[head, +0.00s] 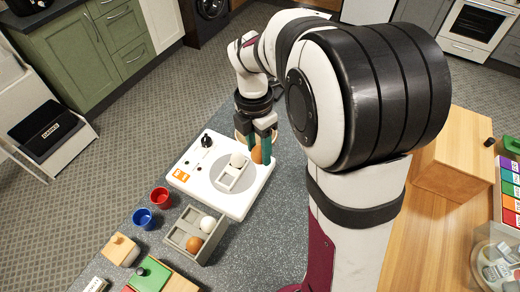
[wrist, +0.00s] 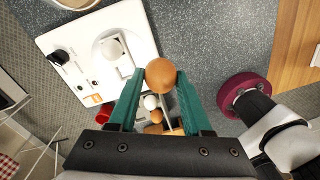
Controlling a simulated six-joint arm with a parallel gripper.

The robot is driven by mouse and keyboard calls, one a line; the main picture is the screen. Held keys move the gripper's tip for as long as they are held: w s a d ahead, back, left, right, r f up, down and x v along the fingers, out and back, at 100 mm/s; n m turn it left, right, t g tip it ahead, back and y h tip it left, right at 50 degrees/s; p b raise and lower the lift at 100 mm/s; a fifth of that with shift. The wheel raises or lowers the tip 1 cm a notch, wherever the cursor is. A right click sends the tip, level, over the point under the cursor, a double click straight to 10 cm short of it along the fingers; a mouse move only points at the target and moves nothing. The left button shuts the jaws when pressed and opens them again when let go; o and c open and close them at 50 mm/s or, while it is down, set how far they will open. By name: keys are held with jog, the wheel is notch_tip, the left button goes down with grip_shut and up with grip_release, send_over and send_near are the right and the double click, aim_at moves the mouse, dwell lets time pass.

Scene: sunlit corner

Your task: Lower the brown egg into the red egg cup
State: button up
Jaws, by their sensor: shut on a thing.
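My gripper (head: 262,150) has green fingers and is shut on a brown egg (head: 257,155), holding it above the right side of a white appliance. In the wrist view the held egg (wrist: 160,73) sits between the fingertips (wrist: 160,82). The red egg cup (head: 160,198) stands on the grey counter, left of and nearer than the appliance, and looks empty. It also shows in the wrist view, partly cut off by the gripper (wrist: 103,111). The egg is well apart from the cup.
The white appliance (head: 183,175) bears a white egg (head: 237,160) in a small holder. A blue cup (head: 143,218) stands beside the red one. A grey crate (head: 178,238) holds a white egg (head: 207,224) and another brown egg (head: 194,245). Wooden boxes stand nearer.

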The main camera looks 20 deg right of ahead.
jog(key=w+a+f, duration=0.2)
jog(key=a+f, duration=0.1)
jog(key=a, duration=1)
jog(key=w+a+f, duration=0.2)
jog(key=a+f, duration=0.1)
jog(key=a, duration=1)
jog(key=shift+w+a+f, duration=0.2)
jog(key=shift+a+f, duration=0.1)
jog(key=shift+a, duration=0.05)
jog(key=shift+f, duration=1.3)
jog(key=o, duration=0.9)
